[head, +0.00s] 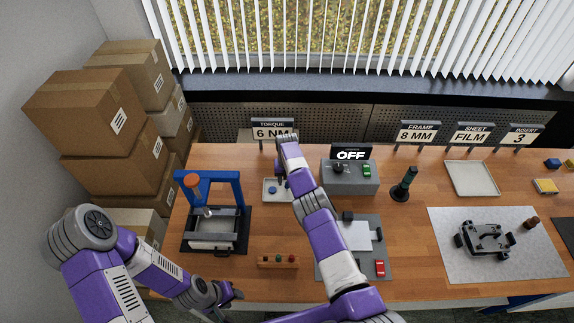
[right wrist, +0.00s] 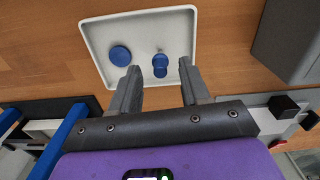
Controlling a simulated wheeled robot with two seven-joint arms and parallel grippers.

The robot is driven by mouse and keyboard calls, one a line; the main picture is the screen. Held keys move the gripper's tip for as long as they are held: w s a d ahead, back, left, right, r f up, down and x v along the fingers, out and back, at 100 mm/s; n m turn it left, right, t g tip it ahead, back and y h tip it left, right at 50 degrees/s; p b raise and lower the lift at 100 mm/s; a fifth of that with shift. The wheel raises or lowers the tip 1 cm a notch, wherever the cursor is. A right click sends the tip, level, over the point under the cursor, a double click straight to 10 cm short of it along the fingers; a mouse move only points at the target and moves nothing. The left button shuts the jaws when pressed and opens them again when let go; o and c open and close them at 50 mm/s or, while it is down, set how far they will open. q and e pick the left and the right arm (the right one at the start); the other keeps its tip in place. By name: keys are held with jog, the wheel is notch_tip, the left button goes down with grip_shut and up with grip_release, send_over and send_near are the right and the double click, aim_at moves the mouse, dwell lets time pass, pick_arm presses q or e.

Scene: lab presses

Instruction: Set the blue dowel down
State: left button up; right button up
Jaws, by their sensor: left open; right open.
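The blue dowel (right wrist: 160,62) stands in a shallow white tray, near its right side in the right wrist view. A flat blue disc (right wrist: 120,55) lies to its left in the same tray (right wrist: 92,40). My right gripper (right wrist: 161,66) is open, with its fingers on either side of the dowel and apart from it. In the head view the tray (head: 267,198) is partly hidden by my right arm, and the disc (head: 272,190) shows there. My left gripper (head: 230,292) is open and empty at the table's front edge.
A blue-framed press (head: 238,190) stands left of the tray. A grey box (head: 352,181) with an OFF sign is to its right. A wooden block with coloured pegs (head: 277,263) and a grey plate fixture (head: 375,232) are nearer. Boxes (head: 95,120) stack at left.

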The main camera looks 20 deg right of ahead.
notch_tip(320, 180, up, 11)
jog(key=shift+f, duration=0.2)
dwell(0.3)
jog(key=shift+f, duration=0.1)
dwell(0.3)
